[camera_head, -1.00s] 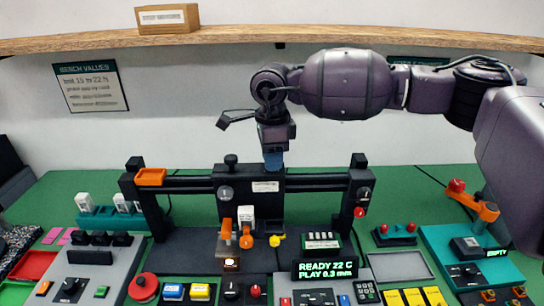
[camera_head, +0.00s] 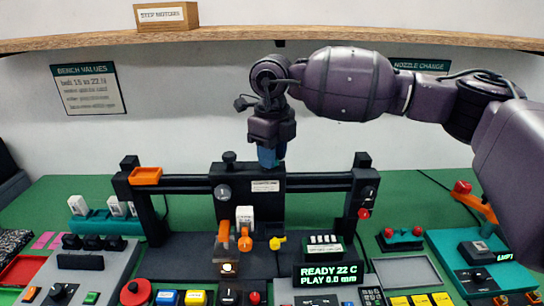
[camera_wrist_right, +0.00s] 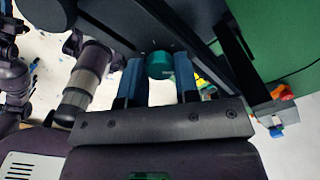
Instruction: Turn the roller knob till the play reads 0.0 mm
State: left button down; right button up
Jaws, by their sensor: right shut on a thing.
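The display (camera_head: 330,274) on the printer's front reads READY 22 C, PLAY 0.0 mm. My right gripper (camera_head: 268,160) points down at the back of the printer's print carriage (camera_head: 265,183), its blue fingertips partly hidden behind the carriage top. In the right wrist view a teal round roller knob (camera_wrist_right: 160,65) sits between the two blue fingers of my right gripper (camera_wrist_right: 158,80), which is shut on it. The knob is hidden in the head view. My left gripper is not in view.
The black printer frame (camera_head: 200,184) spans the bench, with an orange tray (camera_head: 145,175) on its left end. Knobs, switches and coloured buttons crowd the front. A wooden shelf (camera_head: 350,38) runs above my arm. The green bench top is clear at the back.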

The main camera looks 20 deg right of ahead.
jog(key=shift+m, duration=2)
jog(key=o, duration=0.9)
jog(key=shift+r, duration=0.1)
jog(key=shift+r+b, duration=0.4)
jog(key=shift+r, duration=4.95)
